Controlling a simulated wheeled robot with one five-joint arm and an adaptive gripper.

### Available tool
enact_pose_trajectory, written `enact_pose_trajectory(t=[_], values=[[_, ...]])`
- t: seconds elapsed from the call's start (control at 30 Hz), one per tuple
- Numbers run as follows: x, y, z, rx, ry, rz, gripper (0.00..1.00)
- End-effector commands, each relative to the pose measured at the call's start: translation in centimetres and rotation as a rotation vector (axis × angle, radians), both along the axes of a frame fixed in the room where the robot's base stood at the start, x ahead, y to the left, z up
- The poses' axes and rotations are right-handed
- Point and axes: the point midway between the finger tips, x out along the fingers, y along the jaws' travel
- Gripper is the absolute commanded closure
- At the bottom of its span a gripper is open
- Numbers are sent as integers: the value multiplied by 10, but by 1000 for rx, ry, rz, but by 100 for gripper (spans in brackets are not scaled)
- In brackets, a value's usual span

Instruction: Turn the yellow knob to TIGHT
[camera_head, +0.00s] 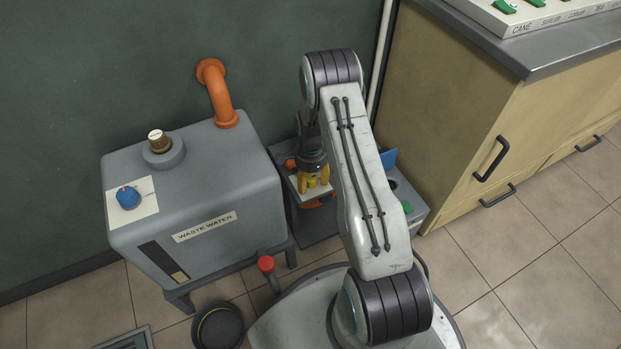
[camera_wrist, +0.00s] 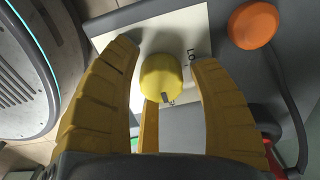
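The yellow knob (camera_wrist: 162,78) sits on a white label plate (camera_wrist: 117,96) in the wrist view. It has a small dark mark on its near side, and part of a label, "Lo", shows to its right. My gripper (camera_wrist: 165,65) is open, with its yellow fingers spread to the left and right of the knob and a third finger below it. Gaps show between the side fingers and the knob; contact with the third finger is unclear. In the head view my gripper (camera_head: 313,183) points down over the small grey unit, and the knob cannot be told from the fingers.
An orange round part (camera_wrist: 252,24) lies right of the knob, with a dark cable beside it. The grey waste water tank (camera_head: 200,190), with a blue knob (camera_head: 128,197), stands left of my gripper. A wooden cabinet (camera_head: 490,120) stands at the right.

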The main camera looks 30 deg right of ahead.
Motion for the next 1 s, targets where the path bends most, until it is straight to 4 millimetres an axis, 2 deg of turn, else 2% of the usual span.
enact_pose_trajectory(t=[0.07,0.33,0.47,1.0], values=[[1,0,0,0,-1,1,37],[1,0,2,-1,-3,1,37],[2,0,10,-1,-6,1,37],[1,0,94,-1,-5,1,37]])
